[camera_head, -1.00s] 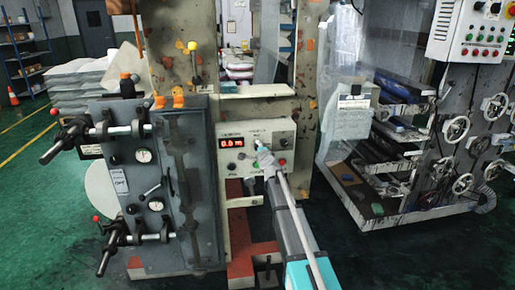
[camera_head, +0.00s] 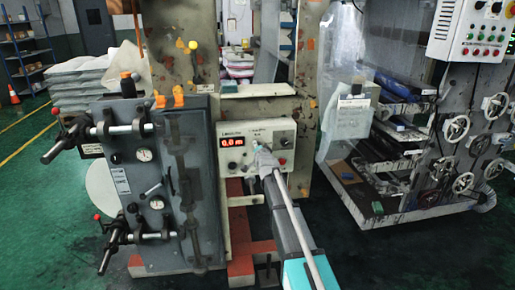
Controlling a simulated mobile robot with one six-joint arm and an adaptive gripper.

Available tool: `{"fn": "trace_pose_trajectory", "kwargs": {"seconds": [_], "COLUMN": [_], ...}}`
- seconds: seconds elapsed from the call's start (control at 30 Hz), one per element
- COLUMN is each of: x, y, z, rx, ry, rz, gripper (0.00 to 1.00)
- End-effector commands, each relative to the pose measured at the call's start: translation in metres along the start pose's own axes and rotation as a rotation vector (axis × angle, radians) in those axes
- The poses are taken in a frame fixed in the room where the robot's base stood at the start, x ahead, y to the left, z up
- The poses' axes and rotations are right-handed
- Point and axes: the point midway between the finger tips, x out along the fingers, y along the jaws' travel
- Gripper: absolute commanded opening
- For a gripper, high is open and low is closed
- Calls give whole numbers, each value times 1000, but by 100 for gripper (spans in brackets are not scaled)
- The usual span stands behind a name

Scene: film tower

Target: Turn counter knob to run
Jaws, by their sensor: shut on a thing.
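The counter panel (camera_head: 232,161) is a pale box with a red lit display (camera_head: 232,141) that reads about 0.0 m. My arm reaches in from the lower right, and my gripper (camera_head: 257,149) is at the right half of the panel front. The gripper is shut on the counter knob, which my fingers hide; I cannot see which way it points. A red button (camera_head: 282,161) shows just right of the gripper. A small dark knob (camera_head: 232,167) is below the display. The labels are too small to read.
A grey machine cabinet (camera_head: 150,230) with handles, gauges and clamps stands close on the left. A rack with handwheels (camera_head: 456,127) stands on the right. A control box (camera_head: 468,32) hangs at upper right. Green floor (camera_head: 330,240) is free right of my arm.

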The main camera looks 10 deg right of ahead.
Motion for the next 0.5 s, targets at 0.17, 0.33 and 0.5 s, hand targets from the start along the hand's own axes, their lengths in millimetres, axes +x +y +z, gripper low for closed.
{"fn": "trace_pose_trajectory", "kwargs": {"seconds": [0.17, 0.33, 0.5], "x": [0, 0, 0], "y": [0, 0, 0], "z": [1, 1, 1], "rx": [-76, -115, -127], "ry": [4, 7, 7], "rz": [8, 11, 13], "gripper": [0, 0, 0]}}
